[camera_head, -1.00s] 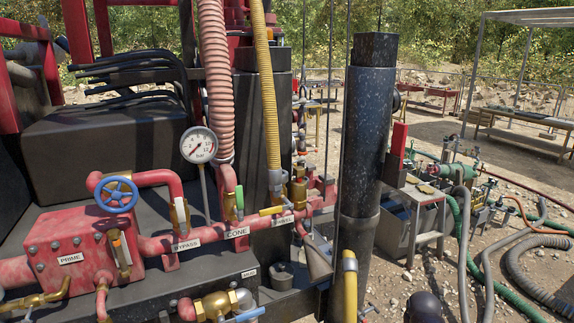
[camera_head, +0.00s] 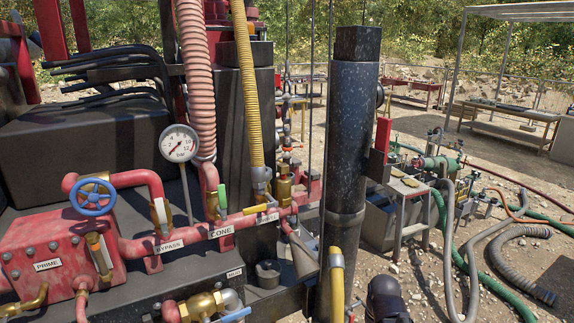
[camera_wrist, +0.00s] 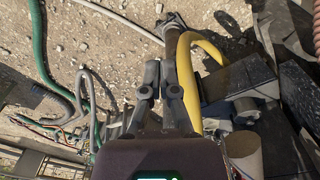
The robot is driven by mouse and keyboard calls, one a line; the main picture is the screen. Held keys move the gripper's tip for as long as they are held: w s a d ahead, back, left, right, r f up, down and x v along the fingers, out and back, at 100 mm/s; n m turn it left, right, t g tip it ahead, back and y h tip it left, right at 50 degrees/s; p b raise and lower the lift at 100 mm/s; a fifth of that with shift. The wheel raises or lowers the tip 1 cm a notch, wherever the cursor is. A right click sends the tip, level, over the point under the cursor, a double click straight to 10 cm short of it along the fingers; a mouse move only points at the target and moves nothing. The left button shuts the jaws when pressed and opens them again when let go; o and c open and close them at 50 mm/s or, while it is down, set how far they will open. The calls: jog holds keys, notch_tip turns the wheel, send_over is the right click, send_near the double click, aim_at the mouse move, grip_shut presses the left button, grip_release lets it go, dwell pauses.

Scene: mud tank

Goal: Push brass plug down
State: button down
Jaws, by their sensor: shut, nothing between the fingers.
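My gripper (camera_wrist: 159,70) shows in the wrist view with its dark fingers close together, shut and empty, above gravelly ground. A yellow curved hose (camera_wrist: 214,92) lies just right of the fingers. I cannot pick out the brass plug with certainty in either view. In the head view, brass-coloured fittings sit on the red manifold: a brass valve (camera_head: 203,304) at the bottom and a brass fitting (camera_head: 284,190) on the right end. My gripper's fingers cannot be made out in the head view.
A tall dark column (camera_head: 350,130) stands right of the red manifold (camera_head: 130,245). A yellow hose (camera_head: 337,285) stands at its foot. A pressure gauge (camera_head: 179,143) rises above the pipes. Green and grey hoses (camera_head: 470,255) lie on the ground at the right.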

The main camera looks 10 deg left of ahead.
jog(key=w+a+r+t+h+p, duration=0.15)
jog(key=w+r+t, duration=0.3)
jog(key=w, duration=0.45)
jog(key=w+a+r+m+t+p, duration=0.1)
jog(key=w+r+t+p, duration=0.1)
jog(key=w+r+t, duration=0.35)
jog(key=w+a+r+t+p, duration=0.15)
jog(key=w+r, duration=0.35)
jog(key=w, duration=0.6)
jog(key=w+a+r+n+t+y+p, duration=0.1)
jog(key=w+a+r+n+t+y, duration=0.2)
jog(key=a+r+y, duration=0.4)
jog(key=w+a+r+n+t+y+p, duration=0.2)
jog(key=a+r+y, duration=0.4)
jog(key=a+r, duration=0.5)
jog(key=shift+w+r+n+t+y, duration=0.15)
jog(key=shift+w+n+t+y, duration=0.2)
jog(key=shift+w+n+t, duration=0.75)
jog(key=shift+s+n+g, duration=0.2)
jog(key=shift+n+g, duration=0.1)
jog(key=shift+g, duration=0.15)
